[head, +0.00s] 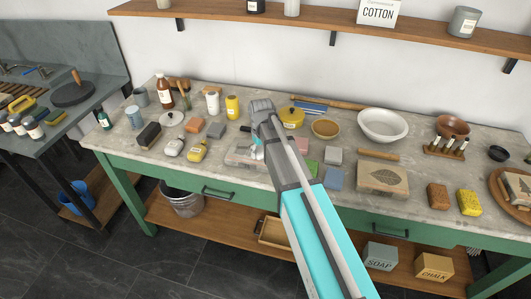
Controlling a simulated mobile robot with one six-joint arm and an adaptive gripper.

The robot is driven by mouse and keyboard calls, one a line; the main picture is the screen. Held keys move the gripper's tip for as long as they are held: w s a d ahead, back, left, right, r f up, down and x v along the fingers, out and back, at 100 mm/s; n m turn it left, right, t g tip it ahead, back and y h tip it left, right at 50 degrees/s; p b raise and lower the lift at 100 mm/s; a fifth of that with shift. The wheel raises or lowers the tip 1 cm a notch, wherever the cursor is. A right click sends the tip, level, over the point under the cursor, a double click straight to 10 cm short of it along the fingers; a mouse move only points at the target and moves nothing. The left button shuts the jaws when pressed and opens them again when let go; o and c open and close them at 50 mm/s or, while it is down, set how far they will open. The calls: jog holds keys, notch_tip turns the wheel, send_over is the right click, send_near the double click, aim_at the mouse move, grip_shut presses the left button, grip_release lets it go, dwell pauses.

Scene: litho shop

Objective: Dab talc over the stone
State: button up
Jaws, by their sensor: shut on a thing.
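The stone (383,180), a pale slab with a dark leaf drawn on it, lies flat toward the right front of the workbench. My gripper (257,147) is left of it, low over a shallow clear tray (236,160) near the bench's middle. My arm hides most of the gripper. It is shut on a small pale thing, mostly hidden, which I cannot identify for sure. I cannot tell whether that thing touches the tray. A white canister (212,103) and a yellow canister (232,107) stand at the back; I cannot tell which holds talc.
A wooden roller (379,154) lies just behind the stone. A white bowl (382,125), a yellow lidded pot (291,118) and several coloured blocks crowd the bench. An orange sponge (437,195) and a yellow sponge (469,202) sit right of the stone.

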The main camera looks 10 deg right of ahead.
aim_at(232, 147)
jog(key=shift+w+a, duration=0.25)
jog(key=shift+a, duration=0.55)
jog(key=shift+w+a, duration=0.35)
jog(key=shift+a, duration=0.5)
jog(key=shift+w+a, duration=0.3)
jog(key=shift+a, duration=0.55)
jog(key=shift+a, duration=0.15)
jog(key=shift+w+a, duration=0.3)
jog(key=shift+a, duration=0.5)
jog(key=shift+w+a, duration=0.3)
jog(key=shift+a, duration=0.45)
jog(key=shift+a, duration=0.1)
jog(key=shift+w+a, duration=0.35)
jog(key=shift+a, duration=0.45)
jog(key=shift+w+a, duration=0.3)
jog(key=shift+a, duration=0.5)
jog(key=shift+w+d, duration=0.2)
jog(key=shift+w, duration=0.3)
jog(key=shift+w+d, duration=0.15)
jog(key=shift+w, duration=0.3)
